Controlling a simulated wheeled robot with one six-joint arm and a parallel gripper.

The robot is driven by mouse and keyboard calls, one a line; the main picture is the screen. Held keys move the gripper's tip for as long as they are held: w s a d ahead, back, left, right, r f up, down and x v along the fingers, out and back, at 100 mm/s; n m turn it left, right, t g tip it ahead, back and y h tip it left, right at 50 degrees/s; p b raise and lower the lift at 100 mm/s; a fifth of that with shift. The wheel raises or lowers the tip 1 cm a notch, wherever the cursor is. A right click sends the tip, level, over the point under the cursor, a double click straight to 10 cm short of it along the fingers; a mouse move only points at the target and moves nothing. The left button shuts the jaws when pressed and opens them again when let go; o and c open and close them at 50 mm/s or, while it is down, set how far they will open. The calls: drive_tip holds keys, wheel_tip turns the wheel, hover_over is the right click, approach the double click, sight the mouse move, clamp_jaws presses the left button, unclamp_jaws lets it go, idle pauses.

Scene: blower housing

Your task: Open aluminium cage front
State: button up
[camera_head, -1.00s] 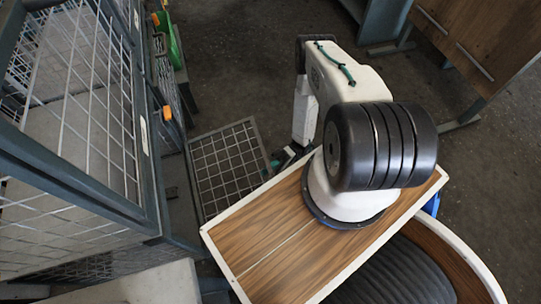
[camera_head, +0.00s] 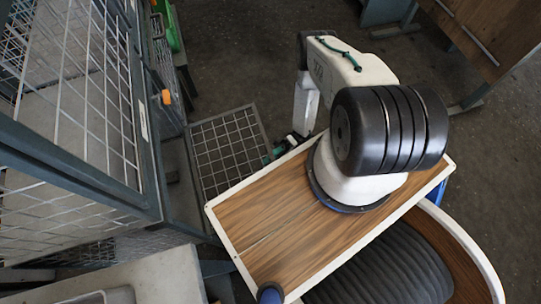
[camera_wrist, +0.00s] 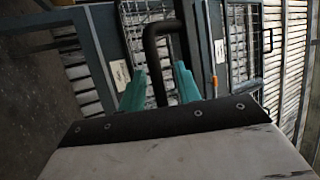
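The grey-framed wire-mesh cage (camera_head: 80,175) fills the left of the head view. A low mesh panel (camera_head: 228,150) in a grey frame lies beside it, left of my wooden-topped base. In the wrist view, grey-framed mesh panels (camera_wrist: 244,45) show ahead, with a black bent handle (camera_wrist: 152,62) in front of them. My gripper (camera_wrist: 160,88) has two teal fingers spread apart, and the handle's left leg shows between them. I cannot tell whether they touch it.
An orange tag (camera_head: 166,97) hangs on the cage's edge post. A pale box-like surface (camera_head: 150,280) stands at the lower left. A wooden panel on grey legs (camera_head: 480,35) is at the upper right. Dark floor (camera_head: 240,60) is clear at the top middle.

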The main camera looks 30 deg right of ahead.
drive_tip(key=shift+a, duration=0.1)
drive_tip(key=v, duration=0.8)
drive_tip(key=shift+a, duration=0.1)
idle(0.4)
